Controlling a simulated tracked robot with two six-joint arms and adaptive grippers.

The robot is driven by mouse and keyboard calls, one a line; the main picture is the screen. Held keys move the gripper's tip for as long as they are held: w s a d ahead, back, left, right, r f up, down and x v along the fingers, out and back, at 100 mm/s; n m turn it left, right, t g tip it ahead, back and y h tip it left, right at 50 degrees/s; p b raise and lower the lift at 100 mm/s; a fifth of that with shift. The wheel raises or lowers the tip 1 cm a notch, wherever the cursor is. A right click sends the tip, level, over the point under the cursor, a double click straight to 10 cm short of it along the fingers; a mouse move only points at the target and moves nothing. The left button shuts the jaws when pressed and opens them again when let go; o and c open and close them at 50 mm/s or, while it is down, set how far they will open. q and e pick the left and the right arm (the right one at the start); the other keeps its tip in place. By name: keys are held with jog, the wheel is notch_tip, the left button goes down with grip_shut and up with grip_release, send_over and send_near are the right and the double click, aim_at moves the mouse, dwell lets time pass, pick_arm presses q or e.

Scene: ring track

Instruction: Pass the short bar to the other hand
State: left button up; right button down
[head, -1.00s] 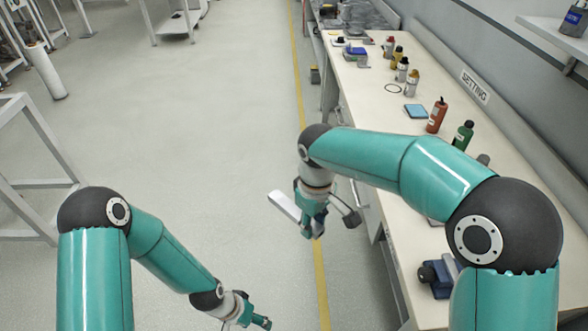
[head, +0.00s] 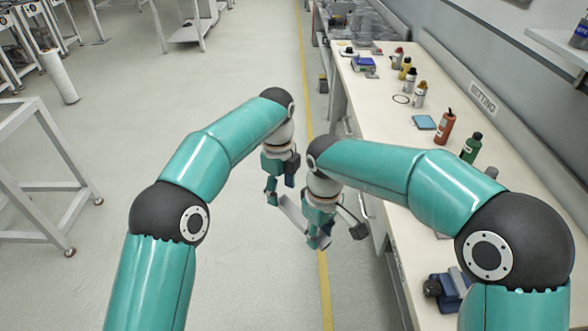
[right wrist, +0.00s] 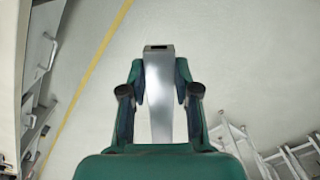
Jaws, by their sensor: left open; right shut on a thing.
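The short bar (head: 292,213) is a flat grey metal piece, held above the floor between my two grippers in the head view. My right gripper (head: 317,236) is shut on it toward its right end. In the right wrist view the bar (right wrist: 158,90) runs between the green fingers, and its far end stands clear beyond the fingertips. My left gripper (head: 273,193) is open, pointing down by the bar's left end in the head view. I cannot tell whether its fingers straddle or touch the bar. The right fingers hide part of the bar.
A grey metal frame (head: 45,125) stands at the left. The floor under the grippers is clear, with a yellow line (head: 323,290).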

aim_at(293, 203)
pick_arm(q)
jog(key=d+r+m, duration=0.1)
jog(key=r, duration=0.1)
jog(key=s+d+r+m, duration=0.1)
jog(key=r, duration=0.2)
jog(key=s+r+m, duration=0.1)
jog(key=r, duration=0.1)
jog(key=shift+s+d+r, duration=0.1)
jog(key=shift+d+r, duration=0.25)
jog(key=shift+d, duration=0.05)
jog(key=shift+m, duration=0.3)
jog(key=f, duration=1.1)
jog(key=shift+s+d, duration=0.1)
jog(key=shift+s, duration=0.1)
jog(key=shift+d, duration=0.1)
grip_shut()
pick_arm(e)
jog(key=shift+a, duration=0.1)
jog(key=c, duration=0.7)
grip_release()
